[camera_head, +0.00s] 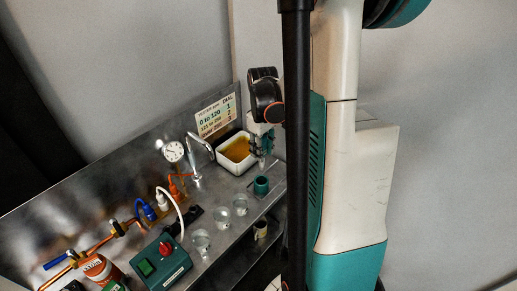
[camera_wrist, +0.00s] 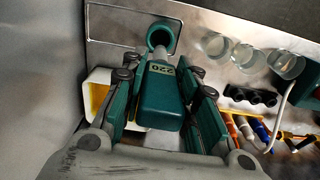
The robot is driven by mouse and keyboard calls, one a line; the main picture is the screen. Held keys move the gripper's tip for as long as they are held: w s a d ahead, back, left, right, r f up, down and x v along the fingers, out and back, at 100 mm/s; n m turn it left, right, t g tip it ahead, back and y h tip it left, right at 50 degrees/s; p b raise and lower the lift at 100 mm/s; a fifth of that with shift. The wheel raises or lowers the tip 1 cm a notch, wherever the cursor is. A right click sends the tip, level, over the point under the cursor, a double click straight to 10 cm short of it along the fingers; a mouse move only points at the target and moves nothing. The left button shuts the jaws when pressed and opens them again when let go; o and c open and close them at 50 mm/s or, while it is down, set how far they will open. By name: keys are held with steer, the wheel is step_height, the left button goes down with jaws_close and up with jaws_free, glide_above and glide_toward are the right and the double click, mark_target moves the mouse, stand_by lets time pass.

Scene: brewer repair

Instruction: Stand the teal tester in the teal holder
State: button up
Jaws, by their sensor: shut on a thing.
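The teal tester (camera_wrist: 161,100) is between the fingers of my gripper (camera_wrist: 156,76) in the wrist view, and its display reads 220. My gripper (camera_head: 262,146) is shut on it. In the head view the tester's pale tip (camera_head: 262,163) points down, above the teal holder. The teal holder (camera_head: 261,187) is a short round cup on the metal bench near its right end. In the wrist view the holder (camera_wrist: 160,36) shows as an open ring just beyond the tester's tip. The tip looks apart from the holder, but the exact gap is hard to tell.
A white tub (camera_head: 222,166) of amber liquid stands behind the holder. Several clear cups (camera_head: 240,208) line the bench to its left. A dial sign (camera_head: 215,115) is on the back panel. A green box with a red knob (camera_head: 160,263) stands at the front left.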

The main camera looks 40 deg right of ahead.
mark_target(262, 169)
steer(key=shift+f+b, duration=3.4)
steer(key=shift+f, duration=1.25)
steer(key=shift+f+b, duration=0.4)
steer(key=shift+b, duration=0.15)
steer(key=o, duration=1.7)
steer(key=shift+r+p, duration=2.35)
steer(key=shift+r, duration=1.2)
